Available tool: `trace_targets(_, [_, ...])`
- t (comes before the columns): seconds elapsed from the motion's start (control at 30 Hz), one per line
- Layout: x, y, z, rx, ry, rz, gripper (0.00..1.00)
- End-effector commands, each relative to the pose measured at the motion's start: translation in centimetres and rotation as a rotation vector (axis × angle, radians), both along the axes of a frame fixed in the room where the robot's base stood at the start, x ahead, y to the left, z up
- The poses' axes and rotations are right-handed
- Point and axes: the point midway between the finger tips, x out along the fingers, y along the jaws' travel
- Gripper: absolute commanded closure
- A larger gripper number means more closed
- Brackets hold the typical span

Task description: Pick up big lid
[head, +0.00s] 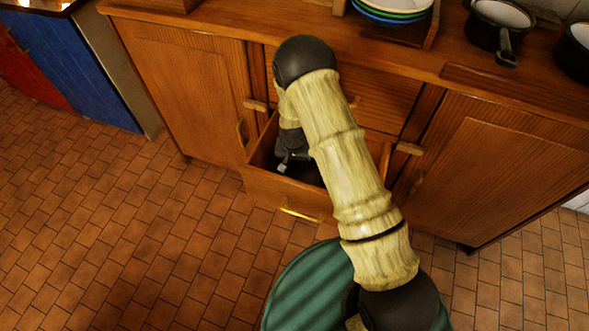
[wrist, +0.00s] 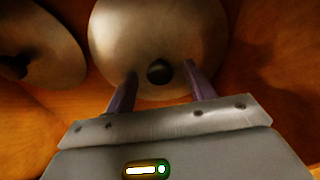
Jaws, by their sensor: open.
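In the wrist view a large round metal lid (wrist: 155,32) with a dark knob (wrist: 159,72) lies in the drawer. It looks like the larger of two lids there. My gripper (wrist: 160,75) is open, with one finger on each side of the knob; I cannot tell whether they touch it. In the head view my gripper (head: 284,166) reaches down into the open drawer (head: 283,193). The lid is not clearly visible in the head view, where my arm and the drawer's shadow cover the inside.
A second, smaller-looking lid (wrist: 45,50) with a dark knob lies to the left, close to the large one. Wooden drawer walls (wrist: 270,80) surround the gripper. Above stands the counter with stacked plates (head: 393,12) and a dark pan (head: 497,25). The tiled floor is clear at left.

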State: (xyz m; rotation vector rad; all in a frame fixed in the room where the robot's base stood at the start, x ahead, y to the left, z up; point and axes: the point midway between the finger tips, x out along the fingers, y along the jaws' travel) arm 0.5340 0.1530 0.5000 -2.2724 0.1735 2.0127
Motion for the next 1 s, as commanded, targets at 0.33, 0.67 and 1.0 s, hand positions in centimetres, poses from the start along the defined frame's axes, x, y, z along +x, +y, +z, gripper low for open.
trace_targets(0.33, [-0.01, 0.00, 0.02, 0.000, 0.000, 0.000, 0.66])
trace_targets(0.67, [0.02, 0.01, 0.06, 0.000, -0.001, 0.000, 1.00])
trace_targets(1.0, [-0.17, -0.72, 0.98, 0.001, -0.002, -0.002, 1.00])
